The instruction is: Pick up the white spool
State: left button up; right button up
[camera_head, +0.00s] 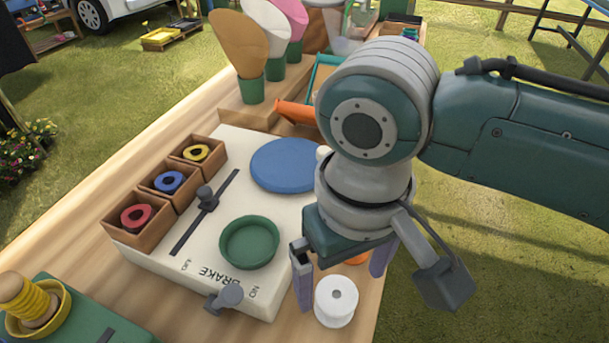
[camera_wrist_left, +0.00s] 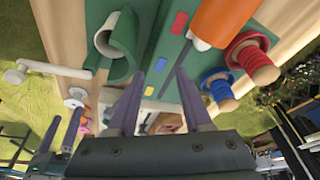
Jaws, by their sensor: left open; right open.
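The white spool (camera_head: 336,300) stands upright on the wooden table near its right edge, in front of the beige board's corner. My right gripper (camera_head: 342,272) points down over it with its fingers apart, one left of the spool and one behind it to the right. The fingers hold nothing that I can see, and I cannot tell whether one touches the spool. My left gripper (camera_wrist_left: 158,95) shows only in the left wrist view, open and empty over a green board. A small white round piece (camera_wrist_left: 75,97) there may be the same spool.
The beige board (camera_head: 215,250) carries a green dish (camera_head: 249,242), a blue disc (camera_head: 288,165) and a lever slot. Wooden boxes (camera_head: 137,218) with coloured rings line its left side. A yellow spool (camera_head: 32,305) is at lower left. Potted cones (camera_head: 240,50) stand behind.

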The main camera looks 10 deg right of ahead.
aim_at(338, 296)
notch_tip(338, 296, down, 4)
jog(key=shift+w+f+b, duration=0.1)
jog(key=shift+w+b, duration=0.05)
jog(key=shift+b, duration=0.35)
jog(key=c, duration=1.4)
jog(key=shift+r, duration=0.2)
jog(key=shift+c, duration=0.2)
